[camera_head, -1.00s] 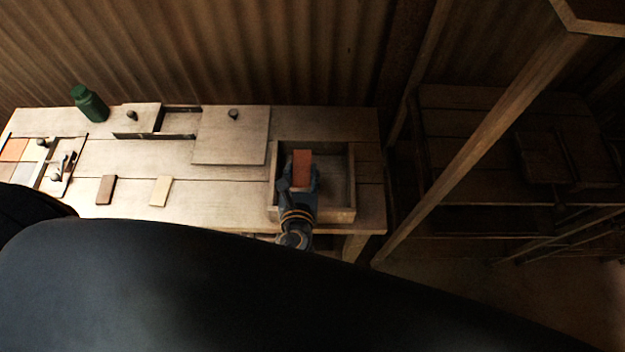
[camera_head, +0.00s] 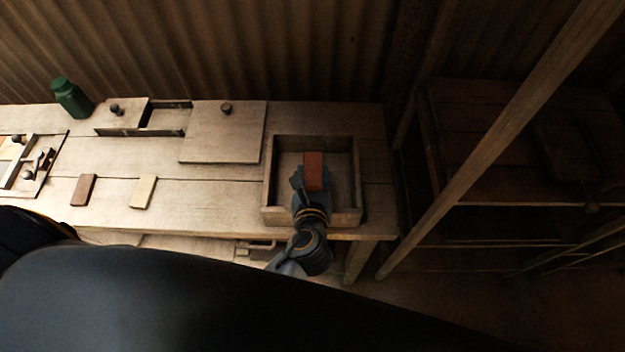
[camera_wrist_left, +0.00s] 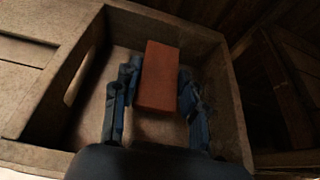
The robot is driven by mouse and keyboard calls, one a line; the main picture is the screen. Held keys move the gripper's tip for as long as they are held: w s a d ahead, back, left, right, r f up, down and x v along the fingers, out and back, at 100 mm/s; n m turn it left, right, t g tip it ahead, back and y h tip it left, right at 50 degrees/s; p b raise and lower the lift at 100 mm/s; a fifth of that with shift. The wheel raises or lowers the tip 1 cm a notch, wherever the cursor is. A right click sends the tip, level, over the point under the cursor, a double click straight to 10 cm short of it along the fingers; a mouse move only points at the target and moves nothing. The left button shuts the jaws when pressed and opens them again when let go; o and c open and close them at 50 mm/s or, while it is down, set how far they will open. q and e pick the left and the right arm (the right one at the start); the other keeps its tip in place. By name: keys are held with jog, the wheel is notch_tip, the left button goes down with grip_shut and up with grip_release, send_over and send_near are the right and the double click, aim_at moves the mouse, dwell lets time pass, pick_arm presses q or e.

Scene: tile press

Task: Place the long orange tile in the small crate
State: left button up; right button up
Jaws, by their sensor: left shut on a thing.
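The long orange tile (camera_head: 314,163) is a reddish-orange block held by my left gripper (camera_head: 312,184). The small crate (camera_head: 344,217) is an open wooden box at the right end of the bench. The tile is within the crate's outline in the head view. In the left wrist view the tile (camera_wrist_left: 159,70) sits between the two blue-grey fingers of the gripper (camera_wrist_left: 157,95), with the crate walls (camera_wrist_left: 225,85) around them. I cannot tell whether the tile touches the crate floor. My right gripper is not in view.
A brown tile (camera_head: 83,190) and a cream tile (camera_head: 143,192) lie on the bench (camera_head: 215,205) to the left. A flat board with a knob (camera_head: 225,132) and a green bottle (camera_head: 71,97) are behind. A slanted wooden post (camera_head: 480,160) stands right of the crate.

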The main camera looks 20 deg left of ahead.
pick_arm(q)
jog(key=shift+r, duration=0.1)
jog(key=shift+f, duration=0.65)
jog(key=o, duration=1.2)
jog(key=shift+r, duration=0.3)
jog(key=b+v, duration=0.1)
jog(key=v, duration=1.1)
jog(key=shift+r, duration=0.25)
